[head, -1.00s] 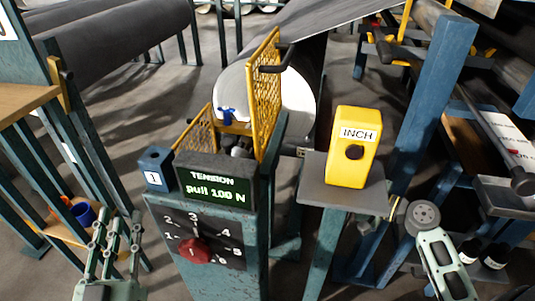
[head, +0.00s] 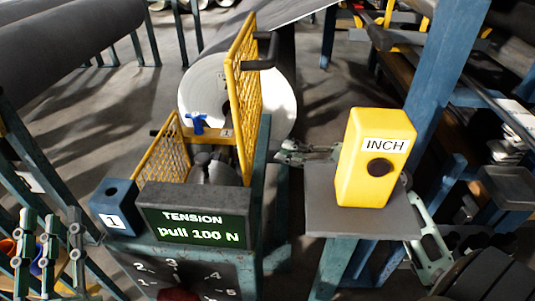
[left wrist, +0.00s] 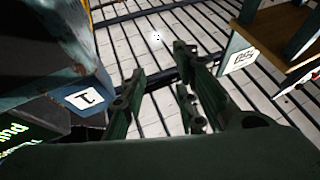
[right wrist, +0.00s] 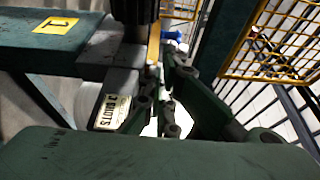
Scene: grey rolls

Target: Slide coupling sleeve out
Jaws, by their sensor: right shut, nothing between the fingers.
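I cannot surely pick out the coupling sleeve. Dark grey round parts (head: 212,168) sit between the yellow mesh guards (head: 244,90), behind the tension display; a sleeve may be among them. A blue T-handle (head: 196,123) stands above them. My right gripper (head: 288,152) reaches behind the yellow INCH box, its fingertips out left of the box, apart from the round parts. In the right wrist view its fingers (right wrist: 168,95) are shut and empty, near a grey block with a label. My left gripper (head: 48,235) is at the lower left; its fingers (left wrist: 155,90) are spread and empty.
The yellow INCH box (head: 376,155) on its grey stand partly hides my right gripper. The tension display (head: 195,217) reads "pull 100 N". A blue block marked 1 (head: 116,207) is beside it. A large white roll (head: 275,105) stands behind the guards.

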